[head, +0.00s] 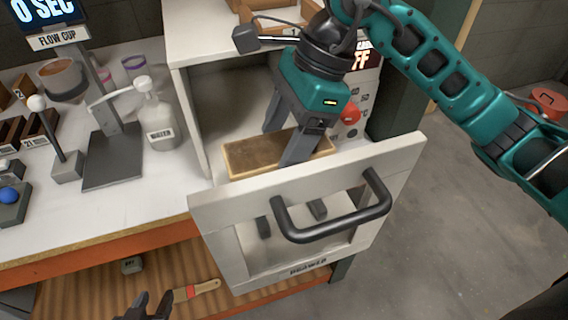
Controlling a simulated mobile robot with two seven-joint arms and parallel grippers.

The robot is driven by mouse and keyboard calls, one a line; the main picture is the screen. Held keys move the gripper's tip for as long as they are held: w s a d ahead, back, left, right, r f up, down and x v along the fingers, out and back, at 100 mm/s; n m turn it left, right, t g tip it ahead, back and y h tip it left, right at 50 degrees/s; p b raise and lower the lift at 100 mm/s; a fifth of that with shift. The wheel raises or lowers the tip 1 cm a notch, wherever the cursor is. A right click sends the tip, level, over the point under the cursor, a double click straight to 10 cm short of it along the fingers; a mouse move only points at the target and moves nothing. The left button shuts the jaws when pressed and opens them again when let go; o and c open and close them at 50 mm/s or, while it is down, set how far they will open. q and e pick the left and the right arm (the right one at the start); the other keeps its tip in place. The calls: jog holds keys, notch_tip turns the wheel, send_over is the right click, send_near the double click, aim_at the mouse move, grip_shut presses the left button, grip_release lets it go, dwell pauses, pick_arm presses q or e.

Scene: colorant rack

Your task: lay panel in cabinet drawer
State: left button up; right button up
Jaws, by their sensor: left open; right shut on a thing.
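The panel (250,155) is a flat brown board with a pale wooden edge, seen just behind the drawer front. My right gripper (284,145) reaches down from above with its grey fingers on the panel, shut on it. The cabinet drawer (225,218) is pulled out, with a pale front and a dark bar handle (335,222). The panel is over or inside the drawer opening; its contact with the drawer floor is hidden by the front. My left gripper (150,306) is open and empty at the bottom edge, low in front of the bench, partly cut off.
The white cabinet (188,110) stands on the bench. A labelled bottle (158,118), a flow cup stand (112,155) and small racks fill the bench at left. A brush (196,290) lies on the lower shelf. Open floor (455,235) is at right.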

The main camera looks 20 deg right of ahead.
notch_tip(320, 180, down, 6)
jog(key=shift+r, duration=0.1)
jog(key=shift+f, duration=0.25)
jog(key=shift+f+b, duration=0.15)
jog(key=shift+b, duration=0.15)
jog(key=o, duration=1.1)
jog(key=shift+r, duration=0.2)
